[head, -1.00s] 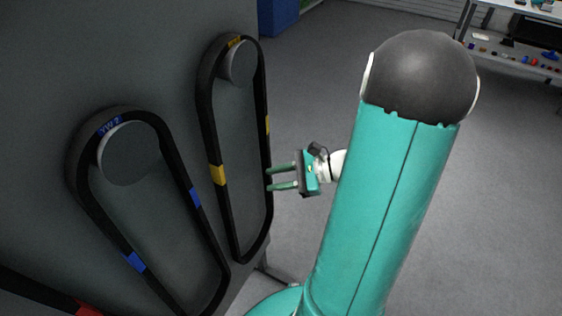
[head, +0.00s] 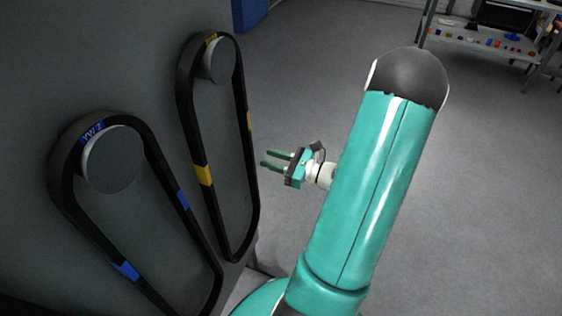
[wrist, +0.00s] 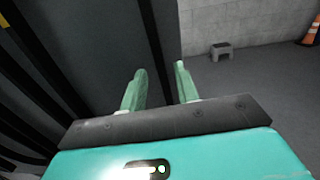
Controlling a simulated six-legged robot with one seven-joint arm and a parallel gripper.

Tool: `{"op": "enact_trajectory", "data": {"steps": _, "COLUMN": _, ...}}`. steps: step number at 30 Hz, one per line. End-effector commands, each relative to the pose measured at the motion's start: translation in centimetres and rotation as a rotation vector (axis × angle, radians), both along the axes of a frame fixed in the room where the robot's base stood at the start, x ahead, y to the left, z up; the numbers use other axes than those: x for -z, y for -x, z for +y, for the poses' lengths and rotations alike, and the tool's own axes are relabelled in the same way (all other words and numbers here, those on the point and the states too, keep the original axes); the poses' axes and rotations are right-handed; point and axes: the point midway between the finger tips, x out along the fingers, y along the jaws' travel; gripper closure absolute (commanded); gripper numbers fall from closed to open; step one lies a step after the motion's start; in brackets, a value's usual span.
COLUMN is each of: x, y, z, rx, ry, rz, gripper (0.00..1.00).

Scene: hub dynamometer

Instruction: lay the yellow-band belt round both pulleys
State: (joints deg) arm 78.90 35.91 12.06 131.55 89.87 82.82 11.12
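The yellow-band belt (head: 203,175) is a long black loop with yellow patches, upright against the dark grey panel in the head view. Its upper end goes round a round grey disc (head: 218,61). Its lower end is a narrow bend with no disc visible inside it. My gripper (head: 265,158) is just right of the belt's right strand, fingers pointing left, apart from it. It is open and empty. In the wrist view, the two green fingers (wrist: 160,68) are spread, with a dark upright strip beyond the gap between them. I cannot tell which parts are the two pulleys.
A blue-band belt (head: 183,198) goes round another disc (head: 108,160) to the left. A shelf with small parts (head: 480,36) stands at the back right. The wrist view shows a small grey step (wrist: 221,50) and a cone (wrist: 312,28). Open floor lies right of the panel.

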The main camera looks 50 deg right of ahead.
Motion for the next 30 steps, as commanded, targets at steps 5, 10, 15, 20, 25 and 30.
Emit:
{"op": "enact_trajectory", "data": {"steps": 5, "x": 0.0, "y": -2.1, "z": 0.9, "rx": -0.005, "ry": 0.0, "rz": -0.001, "gripper": 0.69}}
{"op": "enact_trajectory", "data": {"steps": 10, "x": 0.0, "y": -4.0, "z": 1.7, "rx": -0.006, "ry": 0.001, "rz": -0.001, "gripper": 0.69}}
{"op": "enact_trajectory", "data": {"steps": 15, "x": 0.0, "y": -5.4, "z": 2.1, "rx": -0.005, "ry": 0.001, "rz": 0.0, "gripper": 0.69}}
{"op": "enact_trajectory", "data": {"steps": 20, "x": 0.0, "y": -6.0, "z": 2.3, "rx": -0.004, "ry": 0.001, "rz": 0.0, "gripper": 0.69}}
{"op": "enact_trajectory", "data": {"steps": 25, "x": 0.0, "y": -6.1, "z": 2.3, "rx": -0.003, "ry": 0.001, "rz": 0.0, "gripper": 0.69}}
{"op": "enact_trajectory", "data": {"steps": 30, "x": 0.0, "y": -6.1, "z": 2.3, "rx": -0.004, "ry": 0.001, "rz": 0.0, "gripper": 0.79}}
